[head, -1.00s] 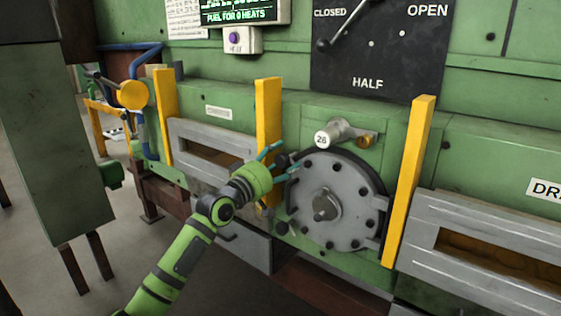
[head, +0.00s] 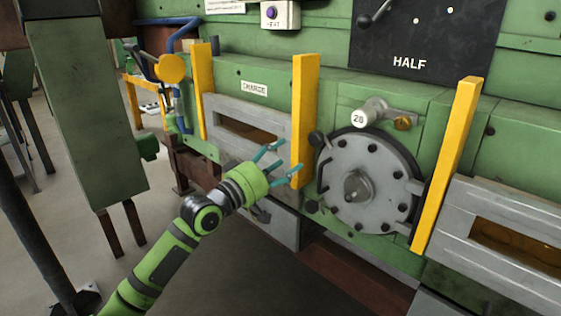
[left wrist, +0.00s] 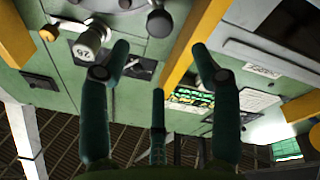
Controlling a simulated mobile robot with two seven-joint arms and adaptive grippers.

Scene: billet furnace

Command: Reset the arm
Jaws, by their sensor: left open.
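My left arm comes in from the bottom left in the head view. Its green gripper (head: 286,160) is open and empty, with teal fingers spread in front of the yellow post beside the charge opening. The fingertips are apart from the round grey bolted door (head: 366,188), which is to their right. In the left wrist view the open fingers (left wrist: 158,75) frame bare space. The panels behind them appear upside down, with the knob marked 26 (left wrist: 88,42) at upper left. My right gripper is not in view.
The green furnace front has yellow posts (head: 303,120), a grey charge frame (head: 245,106) and another grey frame (head: 510,235) at right. A yellow round part (head: 171,68) with a lever stands at upper left. A green column (head: 85,110) is at left. Open floor lies below.

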